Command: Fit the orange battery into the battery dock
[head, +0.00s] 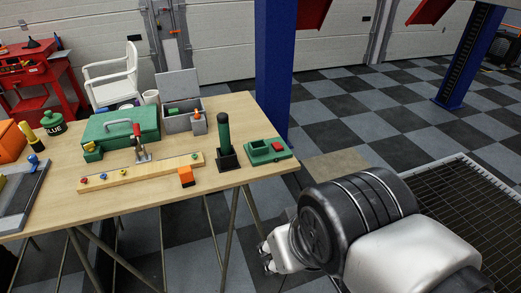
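The orange battery (186,177) is a small block with a dark front part, standing on the wooden table near its front edge. The battery dock (282,154) seems to be the green block with a dark recess and a red part, at the table's right end. Nothing orange shows in its recess. My gripper (267,258) is low, right of the table and apart from both. Its two dark fingertips look spread, with nothing visible between them.
A black stand (228,162) with an upright green cylinder (223,131) is between battery and dock. A wooden strip with coloured knobs (135,181), a green toolbox (121,126) and a grey open box (176,123) lie left. A blue post (274,70) rises behind the table.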

